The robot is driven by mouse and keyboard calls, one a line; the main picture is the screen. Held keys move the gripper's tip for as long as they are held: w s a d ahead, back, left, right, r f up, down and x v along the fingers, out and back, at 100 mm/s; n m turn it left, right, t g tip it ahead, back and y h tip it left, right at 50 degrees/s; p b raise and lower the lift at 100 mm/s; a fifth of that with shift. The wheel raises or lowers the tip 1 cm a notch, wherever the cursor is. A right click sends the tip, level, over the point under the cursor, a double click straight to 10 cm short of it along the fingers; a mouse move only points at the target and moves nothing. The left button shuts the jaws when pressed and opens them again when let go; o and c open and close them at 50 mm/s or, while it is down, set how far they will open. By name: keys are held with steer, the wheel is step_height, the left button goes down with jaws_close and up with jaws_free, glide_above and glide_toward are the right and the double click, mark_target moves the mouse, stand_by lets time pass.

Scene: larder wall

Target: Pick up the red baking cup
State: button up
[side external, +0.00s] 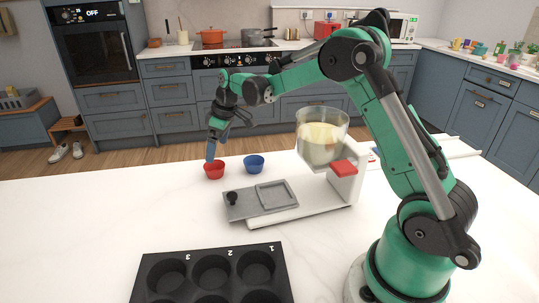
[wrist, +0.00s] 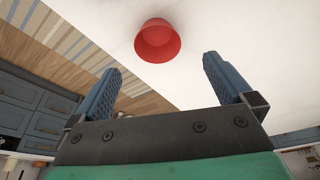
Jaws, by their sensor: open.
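The red baking cup (side external: 214,170) stands upright on the white counter, near its far edge, in the side external view. It also shows in the wrist view (wrist: 158,41), ahead of the fingertips and roughly between their lines. My gripper (side external: 212,153) is just above the cup, with its blue fingers pointing down. In the wrist view my gripper (wrist: 159,65) has its two fingers spread wide with nothing between them. In the side external view one finger's tip overlaps the cup's rim; I cannot tell from it whether they touch.
A blue baking cup (side external: 254,164) stands just right of the red one. A grey machine plate (side external: 262,198) and a clear hopper (side external: 323,138) stand nearby to the right. A dark numbered muffin tin (side external: 213,251) lies at the front. The counter left of the red cup is clear.

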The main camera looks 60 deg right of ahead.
mark_target(215, 162)
steer(key=shift+x, duration=3.05)
steer(key=shift+d, duration=0.15)
steer(key=shift+c, duration=0.2)
steer(key=c, duration=1.1)
steer(key=shift+c, duration=0.2)
